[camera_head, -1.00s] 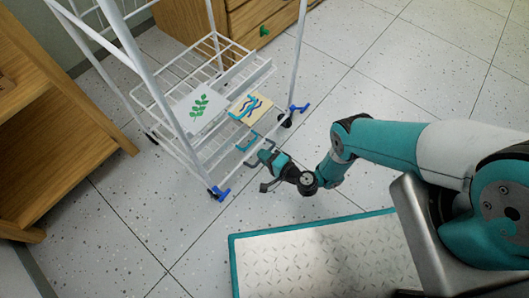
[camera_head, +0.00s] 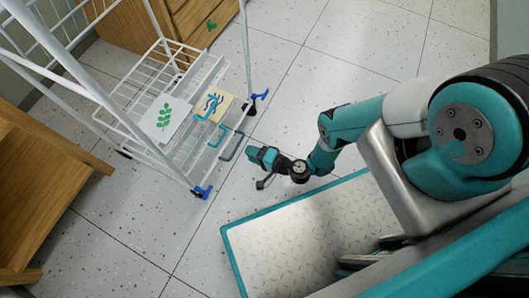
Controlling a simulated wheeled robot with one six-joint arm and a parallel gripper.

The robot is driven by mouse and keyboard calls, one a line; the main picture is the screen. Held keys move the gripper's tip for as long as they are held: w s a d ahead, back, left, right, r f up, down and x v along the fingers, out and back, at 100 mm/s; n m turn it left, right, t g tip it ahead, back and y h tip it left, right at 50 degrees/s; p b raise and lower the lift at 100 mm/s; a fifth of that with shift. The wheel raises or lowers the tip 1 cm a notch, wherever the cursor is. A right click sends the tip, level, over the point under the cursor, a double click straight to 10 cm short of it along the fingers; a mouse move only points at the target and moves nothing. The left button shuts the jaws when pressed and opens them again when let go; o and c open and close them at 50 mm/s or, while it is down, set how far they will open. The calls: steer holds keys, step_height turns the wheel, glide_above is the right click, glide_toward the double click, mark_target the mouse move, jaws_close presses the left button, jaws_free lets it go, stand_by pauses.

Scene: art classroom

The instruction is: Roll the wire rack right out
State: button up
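The white wire rack (camera_head: 172,143) stands at upper left on casters with blue levers, one at its front corner (camera_head: 202,192) and one at its right corner (camera_head: 260,97). Its low wire shelves hold a leaf-print card (camera_head: 165,116) and a wave-print card (camera_head: 216,103).
A wooden shelf unit (camera_head: 40,190) stands close to the rack's left. A wooden drawer cabinet (camera_head: 180,25) with a green leaf mark is behind it. Speckled tile floor is clear in front of the rack (camera_head: 150,230) and to the upper right (camera_head: 330,65).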

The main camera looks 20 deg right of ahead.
steer(key=shift+p+v, duration=1.05)
steer(key=shift+v, duration=1.8)
